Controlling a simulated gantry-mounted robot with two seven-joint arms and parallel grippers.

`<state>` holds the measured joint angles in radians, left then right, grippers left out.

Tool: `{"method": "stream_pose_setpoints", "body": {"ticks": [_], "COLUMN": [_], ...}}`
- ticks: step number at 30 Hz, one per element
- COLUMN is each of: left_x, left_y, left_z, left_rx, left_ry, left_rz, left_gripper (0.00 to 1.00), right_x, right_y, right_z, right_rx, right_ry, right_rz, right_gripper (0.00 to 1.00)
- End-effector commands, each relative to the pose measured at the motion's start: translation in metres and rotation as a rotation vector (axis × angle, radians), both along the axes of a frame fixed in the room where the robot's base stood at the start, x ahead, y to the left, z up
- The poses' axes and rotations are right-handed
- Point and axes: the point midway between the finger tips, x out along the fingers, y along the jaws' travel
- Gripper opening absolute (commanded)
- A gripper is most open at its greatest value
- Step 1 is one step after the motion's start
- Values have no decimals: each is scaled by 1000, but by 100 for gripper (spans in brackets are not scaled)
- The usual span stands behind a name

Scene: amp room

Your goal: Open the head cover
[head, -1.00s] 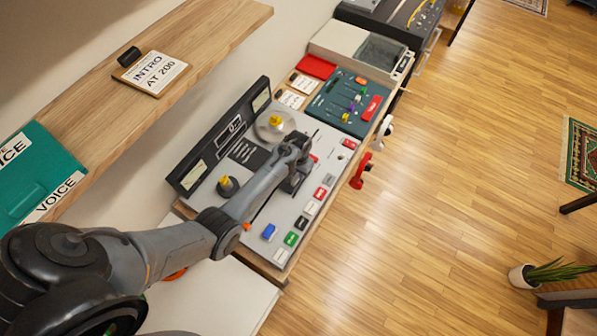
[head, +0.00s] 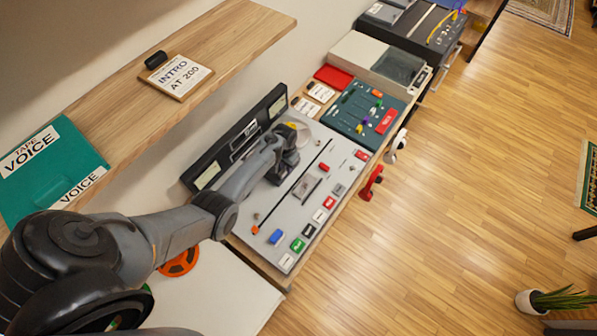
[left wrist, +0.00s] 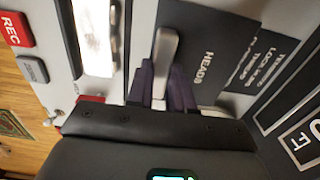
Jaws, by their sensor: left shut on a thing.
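The head cover (left wrist: 203,55) is a dark plate lettered HEADS, in the left wrist view. A pale upright handle (left wrist: 165,50) stands at its edge. My left gripper (left wrist: 163,88) is shut on this handle, with a dark finger on either side. In the head view my left gripper (head: 285,165) is over the back part of the grey tape deck (head: 258,208), near the upright meter panel (head: 208,177). The arm and gripper hide the cover there. A small grey block (head: 305,188) shows on the deck in front of the gripper. My right gripper is in neither view.
Coloured keys (head: 298,244) line the deck's front edge. A teal panel with knobs (head: 350,120) stands beyond the deck. A wooden shelf (head: 130,110) with a teal tape box (head: 60,165) hangs above my arm.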

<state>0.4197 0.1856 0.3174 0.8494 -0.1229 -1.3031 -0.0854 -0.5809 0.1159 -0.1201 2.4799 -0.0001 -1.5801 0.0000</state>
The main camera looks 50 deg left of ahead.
Motion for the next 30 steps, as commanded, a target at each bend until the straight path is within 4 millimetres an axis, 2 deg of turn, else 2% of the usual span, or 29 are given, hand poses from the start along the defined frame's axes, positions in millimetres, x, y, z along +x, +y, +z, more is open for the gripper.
{"method": "stream_pose_setpoints", "body": {"ticks": [10, 11, 15, 25, 30], "left_x": [-1, -1, -1, -1, 0], "left_y": [4, 4, 4, 4, 4], "left_z": [0, 0, 0, 1, 15], "left_rx": [-1, -1, -1, 0, -1], "left_ry": [-1, -1, 0, -1, -2], "left_rz": [0, 0, 0, 0, 0], "left_gripper": [0, 24, 46, 47, 47], "right_x": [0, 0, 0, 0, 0], "right_y": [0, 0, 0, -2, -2], "right_z": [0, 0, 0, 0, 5], "right_rx": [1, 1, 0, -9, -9], "right_ry": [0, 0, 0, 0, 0], "right_rz": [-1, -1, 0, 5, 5], "right_gripper": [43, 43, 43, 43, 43]}}
